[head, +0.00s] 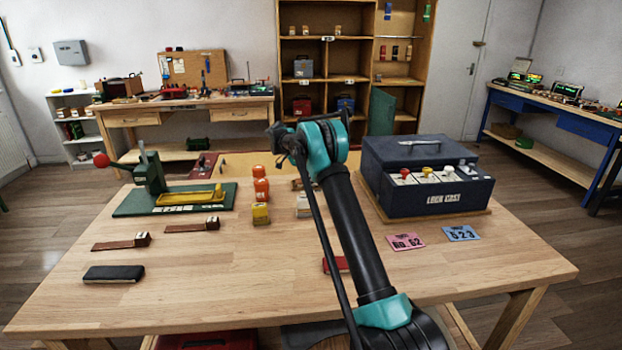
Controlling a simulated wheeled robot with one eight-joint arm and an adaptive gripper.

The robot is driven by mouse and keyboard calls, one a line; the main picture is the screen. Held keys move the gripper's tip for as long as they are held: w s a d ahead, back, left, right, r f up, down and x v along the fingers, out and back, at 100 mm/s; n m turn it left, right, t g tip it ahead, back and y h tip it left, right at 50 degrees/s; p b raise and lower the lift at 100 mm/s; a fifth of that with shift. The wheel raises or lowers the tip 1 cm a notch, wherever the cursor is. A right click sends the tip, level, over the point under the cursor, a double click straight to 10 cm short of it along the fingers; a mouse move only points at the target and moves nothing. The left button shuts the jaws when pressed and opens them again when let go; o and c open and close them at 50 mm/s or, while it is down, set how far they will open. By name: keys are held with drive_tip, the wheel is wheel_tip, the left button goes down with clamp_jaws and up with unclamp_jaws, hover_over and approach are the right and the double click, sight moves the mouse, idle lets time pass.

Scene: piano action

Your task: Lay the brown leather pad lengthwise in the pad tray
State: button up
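I cannot single out a clearly brown leather pad. A dark, nearly black flat pad-like block (113,273) with a pale underside lies at the table's front left. Two flat brown strips, each with a small block at its right end, lie behind it: a nearer one (117,244) and a farther one (187,227). A shallow yellow tray (190,197) sits on the green base of a lever press; I cannot tell whether it is the pad tray. My arm rises across the middle of the table.
The green lever press (150,175) with a red knob stands at the back left. Orange containers (260,187) and a yellow block (261,214) stand mid-table. A dark cash box (420,175) and two cards lie right. A red item (340,264) is partly behind my arm. The front middle is clear.

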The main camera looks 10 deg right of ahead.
drive_tip(key=o, duration=1.2)
drive_tip(key=v, duration=1.2)
